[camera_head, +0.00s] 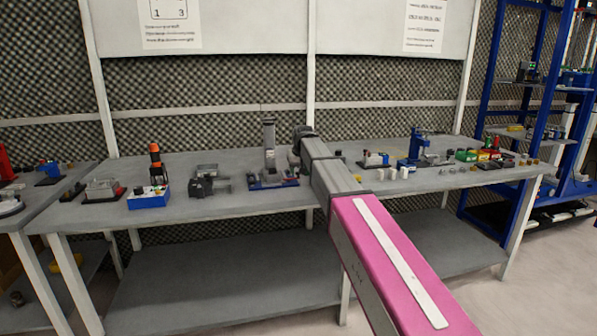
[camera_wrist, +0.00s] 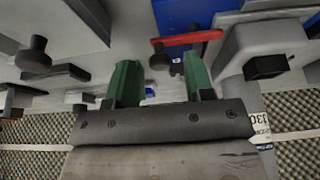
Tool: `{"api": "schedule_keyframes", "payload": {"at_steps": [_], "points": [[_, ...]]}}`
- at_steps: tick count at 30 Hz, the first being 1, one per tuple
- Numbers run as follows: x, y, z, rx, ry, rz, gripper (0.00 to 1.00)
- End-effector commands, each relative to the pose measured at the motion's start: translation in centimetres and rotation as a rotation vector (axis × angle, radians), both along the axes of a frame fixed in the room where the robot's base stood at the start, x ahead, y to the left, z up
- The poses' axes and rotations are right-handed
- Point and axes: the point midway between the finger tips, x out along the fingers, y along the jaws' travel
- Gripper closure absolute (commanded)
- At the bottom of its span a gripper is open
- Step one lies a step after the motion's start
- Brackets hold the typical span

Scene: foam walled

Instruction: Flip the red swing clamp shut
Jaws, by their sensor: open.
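The red swing clamp shows as a long red arm (camera_wrist: 187,38) in the wrist view, lying nearly level in the picture across a blue block (camera_wrist: 185,14). A dark round knob sits below the arm's left part. My gripper (camera_wrist: 160,72) has two green fingers spread apart with nothing held between them. The red arm lies just beyond and above the fingertips in the picture, nearer the right finger. I cannot tell whether that finger touches it. In the head view, a blue-based fixture (camera_head: 268,182) stands on the bench beside my arm's far end; the fingers cannot be made out there.
The grey bench (camera_head: 200,214) carries other fixtures: a blue box with an orange-topped post (camera_head: 155,160), a dark vise (camera_head: 205,182) and a blue press (camera_head: 415,150). In the wrist view, a grey block with a black knob (camera_wrist: 34,56) lies left and a grey body (camera_wrist: 262,55) right.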

Motion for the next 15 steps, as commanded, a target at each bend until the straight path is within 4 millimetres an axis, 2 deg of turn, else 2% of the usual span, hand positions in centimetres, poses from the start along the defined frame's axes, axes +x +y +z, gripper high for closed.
{"api": "schedule_keyframes", "payload": {"at_steps": [15], "points": [[-3.1,-1.0,7.7,0.001,-0.002,0.000,0.52]]}}
